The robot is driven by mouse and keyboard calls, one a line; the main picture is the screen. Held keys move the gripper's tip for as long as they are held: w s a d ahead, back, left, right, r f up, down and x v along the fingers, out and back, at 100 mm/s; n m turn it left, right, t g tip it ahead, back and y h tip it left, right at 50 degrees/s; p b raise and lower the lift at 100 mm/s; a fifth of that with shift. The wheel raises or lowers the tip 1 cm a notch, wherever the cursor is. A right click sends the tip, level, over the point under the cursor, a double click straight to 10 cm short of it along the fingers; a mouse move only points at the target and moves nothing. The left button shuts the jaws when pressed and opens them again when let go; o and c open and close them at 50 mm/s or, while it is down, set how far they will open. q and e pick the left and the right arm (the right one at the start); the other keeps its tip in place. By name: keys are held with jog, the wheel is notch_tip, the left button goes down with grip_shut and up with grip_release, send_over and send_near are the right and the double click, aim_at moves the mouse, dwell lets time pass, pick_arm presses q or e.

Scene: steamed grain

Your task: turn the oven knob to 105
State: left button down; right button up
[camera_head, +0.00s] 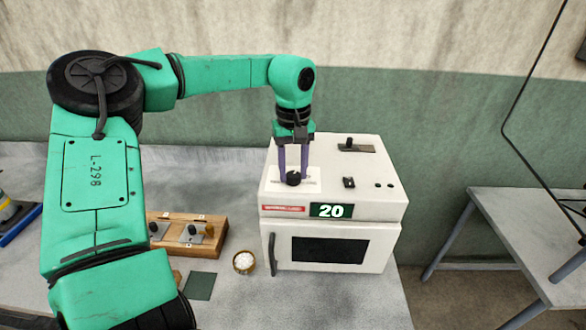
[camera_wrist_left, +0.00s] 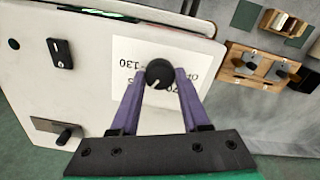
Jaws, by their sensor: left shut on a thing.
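The white oven (camera_head: 340,225) stands on the grey bench with its door shut. Its display (camera_head: 330,211) reads 20. The round black knob (camera_head: 293,179) sits on top of the oven near the front left, on a white label with printed numbers. In the left wrist view the knob (camera_wrist_left: 159,73) shows a pale pointer mark, and part of the label (camera_wrist_left: 140,55) reads 130. My left gripper (camera_head: 293,175) comes down from above, its purple fingers on both sides of the knob, shut on it. My right gripper is not in view.
A slider switch (camera_head: 355,146) and a small black switch (camera_head: 349,182) are also on the oven top. A wooden block with knobs (camera_head: 190,235), a small bowl of white grain (camera_head: 244,262) and a dark green square (camera_head: 200,286) lie left of the oven.

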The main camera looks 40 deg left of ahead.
aim_at(293, 173)
pick_arm(q)
jog(key=shift+f, duration=0.1)
dwell(0.5)
jog(key=shift+c, duration=1.9)
grip_release()
jog(key=shift+r, duration=0.4)
notch_tip(293, 173, up, 6)
jog(key=shift+f+b, duration=0.25)
jog(key=shift+b, duration=0.65)
notch_tip(293, 173, up, 8)
jog(key=shift+r, duration=0.2)
jog(key=shift+d+f, duration=0.1)
